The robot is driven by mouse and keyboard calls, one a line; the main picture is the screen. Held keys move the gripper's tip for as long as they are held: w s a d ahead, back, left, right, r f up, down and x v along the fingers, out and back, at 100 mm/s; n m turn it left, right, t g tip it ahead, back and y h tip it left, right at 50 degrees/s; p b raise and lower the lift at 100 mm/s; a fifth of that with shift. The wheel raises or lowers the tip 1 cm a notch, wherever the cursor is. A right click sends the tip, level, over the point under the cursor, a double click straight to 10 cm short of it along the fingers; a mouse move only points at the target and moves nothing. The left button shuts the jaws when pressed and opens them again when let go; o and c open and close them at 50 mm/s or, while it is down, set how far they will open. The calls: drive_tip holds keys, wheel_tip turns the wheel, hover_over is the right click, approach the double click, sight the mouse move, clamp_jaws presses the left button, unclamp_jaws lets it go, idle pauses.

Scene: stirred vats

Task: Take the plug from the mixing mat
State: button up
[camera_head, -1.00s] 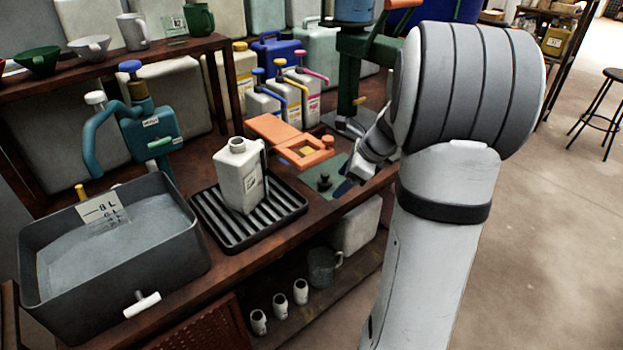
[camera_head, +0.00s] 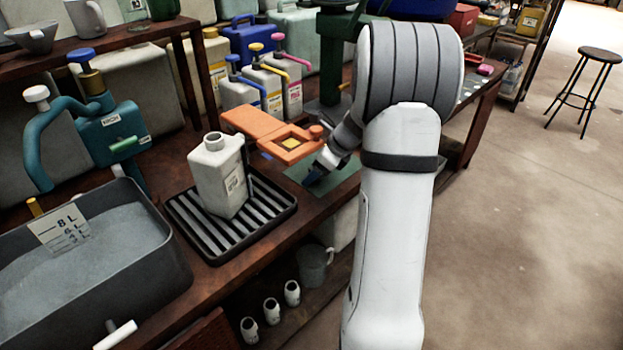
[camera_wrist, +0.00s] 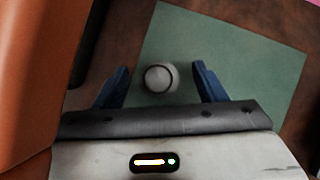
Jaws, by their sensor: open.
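The plug (camera_wrist: 160,78) stands on the green mixing mat (camera_wrist: 250,60) in the wrist view, seen from above as a pale round top with a dark rim. My gripper (camera_wrist: 160,68) is open, with one blue finger on each side of the plug and a gap on both sides. In the head view my gripper (camera_head: 314,174) is low over the mat (camera_head: 342,177), and its fingers hide the plug. Whether the fingertips touch the mat cannot be told.
An orange fixture (camera_head: 270,132) lies close behind and left of my gripper; an orange surface (camera_wrist: 35,60) fills the wrist view's left side. A white jug (camera_head: 215,175) stands on a black ribbed tray (camera_head: 203,232). The bench's front edge is near the mat.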

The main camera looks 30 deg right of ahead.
drive_tip(key=shift+w+a+f, duration=0.2)
drive_tip(key=shift+f, duration=0.2)
drive_tip(key=shift+c, duration=0.4)
drive_tip(key=c, duration=0.9)
drive_tip(key=shift+r, duration=0.2)
drive_tip(key=shift+c, duration=0.2)
